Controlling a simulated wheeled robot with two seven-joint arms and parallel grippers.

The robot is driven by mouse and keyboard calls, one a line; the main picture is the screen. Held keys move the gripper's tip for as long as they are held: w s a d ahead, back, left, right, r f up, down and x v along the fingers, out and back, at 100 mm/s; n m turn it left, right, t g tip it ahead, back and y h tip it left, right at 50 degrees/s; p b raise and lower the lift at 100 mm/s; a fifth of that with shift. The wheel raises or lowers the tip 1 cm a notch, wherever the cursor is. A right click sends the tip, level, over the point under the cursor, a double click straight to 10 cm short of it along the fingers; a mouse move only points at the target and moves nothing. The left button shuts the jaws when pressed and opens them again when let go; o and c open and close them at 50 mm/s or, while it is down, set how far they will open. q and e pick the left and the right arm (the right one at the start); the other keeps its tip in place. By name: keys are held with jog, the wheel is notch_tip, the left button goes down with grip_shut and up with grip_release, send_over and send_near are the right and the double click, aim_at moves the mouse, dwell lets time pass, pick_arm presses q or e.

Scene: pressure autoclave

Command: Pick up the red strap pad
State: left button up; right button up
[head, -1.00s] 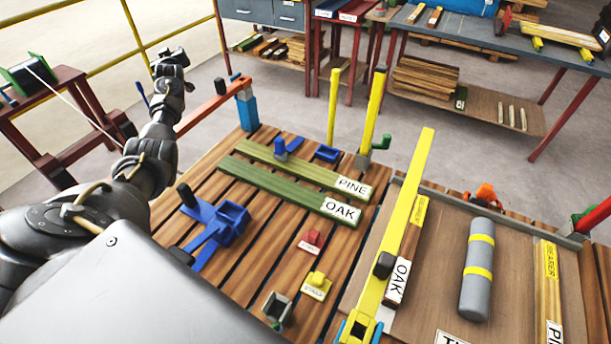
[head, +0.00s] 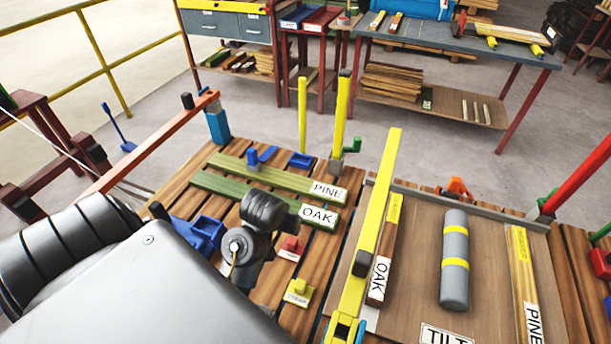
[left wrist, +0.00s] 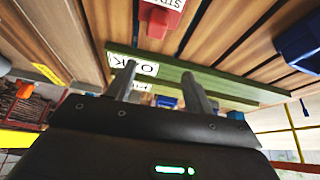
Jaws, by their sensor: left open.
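The red strap pad (head: 290,246) is a small red block with a white label, lying on the slatted wooden bench just right of my left arm's end in the head view. In the left wrist view the red strap pad (left wrist: 160,20) shows at the top edge, partly cut off, with its label readable as "STR". My left gripper (left wrist: 158,71) is open and empty. Its two fingers point toward the green OAK board, and the pad lies beyond the fingertips, apart from them. In the head view the fingers are hidden behind my wrist. My right gripper is not in view.
A yellow pad (head: 299,291) lies just in front of the red one. Green OAK (head: 260,199) and PINE (head: 270,175) boards lie behind. A blue clamp (head: 203,233) stands left, by my arm. A long yellow bar (head: 376,215) stands to the right, beside a tray holding a grey cylinder (head: 455,260).

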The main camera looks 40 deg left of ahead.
aim_at(291, 242)
pick_arm(q)
jog(key=shift+g, duration=0.4)
jog(key=f, duration=0.1)
jog(key=s+d+f, duration=0.1)
jog(key=f, duration=0.1)
jog(key=f+b, duration=0.1)
jog(key=shift+s+d+f, duration=0.15)
jog(key=shift+s+d, duration=0.1)
jog(key=shift+s, duration=0.05)
jog(key=shift+d+b+x, duration=0.15)
jog(key=shift+b+x, duration=0.15)
jog(key=shift+x, duration=1.2)
jog(key=shift+d+b+x, duration=0.1)
jog(key=shift+b+x, duration=0.2)
jog(key=shift+x, duration=1.15)
jog(key=shift+w, duration=0.2)
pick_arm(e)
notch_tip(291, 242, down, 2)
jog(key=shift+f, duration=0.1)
pick_arm(q)
jog(key=c, duration=1)
jog(key=shift+c, duration=0.4)
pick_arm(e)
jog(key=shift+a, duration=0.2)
